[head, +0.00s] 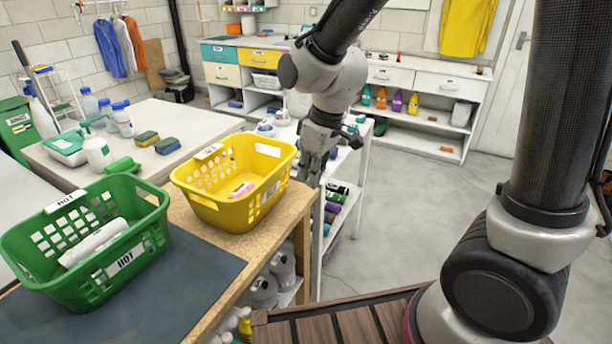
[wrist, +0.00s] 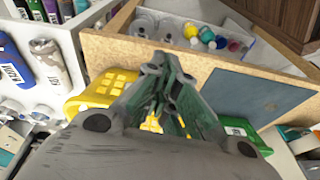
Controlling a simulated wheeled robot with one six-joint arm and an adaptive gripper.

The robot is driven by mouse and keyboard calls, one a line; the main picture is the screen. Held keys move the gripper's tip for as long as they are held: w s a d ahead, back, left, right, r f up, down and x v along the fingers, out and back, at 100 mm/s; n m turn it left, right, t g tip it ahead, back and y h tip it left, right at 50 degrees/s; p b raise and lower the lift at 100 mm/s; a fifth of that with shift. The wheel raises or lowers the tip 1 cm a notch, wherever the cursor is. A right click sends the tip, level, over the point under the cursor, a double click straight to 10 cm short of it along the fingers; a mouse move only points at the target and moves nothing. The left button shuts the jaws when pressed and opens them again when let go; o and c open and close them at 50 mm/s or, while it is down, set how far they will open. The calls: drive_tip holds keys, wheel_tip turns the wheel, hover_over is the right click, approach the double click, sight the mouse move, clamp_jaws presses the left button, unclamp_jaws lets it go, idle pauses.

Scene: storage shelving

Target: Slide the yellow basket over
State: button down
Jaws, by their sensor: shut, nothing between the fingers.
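The yellow basket (head: 232,205) stands upright on the wooden bench top, near its right edge, with a small pink and white item inside. It also shows in the wrist view (wrist: 98,92), partly hidden behind my gripper. My gripper (head: 312,172) points down just right of the yellow basket, above the bench's right edge; I cannot tell whether it touches the basket. In the wrist view my gripper (wrist: 165,75) has its fingers together and holds nothing.
A green basket (head: 150,250) labelled HOT, with a white roll inside, stands left of the yellow basket on a dark mat (head: 185,300). A white shelf cart (head: 345,185) with bottles is right of the bench. A white table (head: 65,165) with sponges and bottles lies behind.

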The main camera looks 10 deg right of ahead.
drive_tip(key=shift+n+t, duration=0.3)
drive_tip(key=shift+n, duration=0.2)
drive_tip(key=w+a+f, duration=0.1)
drive_tip(key=f, duration=0.2)
drive_tip(key=w+a+f, duration=0.2)
drive_tip(key=f, duration=0.1)
drive_tip(key=w+a+f, duration=0.1)
drive_tip(key=w+f, duration=0.1)
drive_tip(key=f, duration=0.1)
drive_tip(key=shift+w+a, duration=0.2)
drive_tip(key=shift+w, duration=0.05)
drive_tip(key=shift+w+a, duration=0.45)
drive_tip(key=shift+a, duration=0.1)
drive_tip(key=shift+a, duration=0.1)
drive_tip(key=w+a, duration=0.5)
drive_tip(key=a, duration=0.2)
drive_tip(key=w+a, duration=0.3)
drive_tip(key=shift+w+a, duration=0.35)
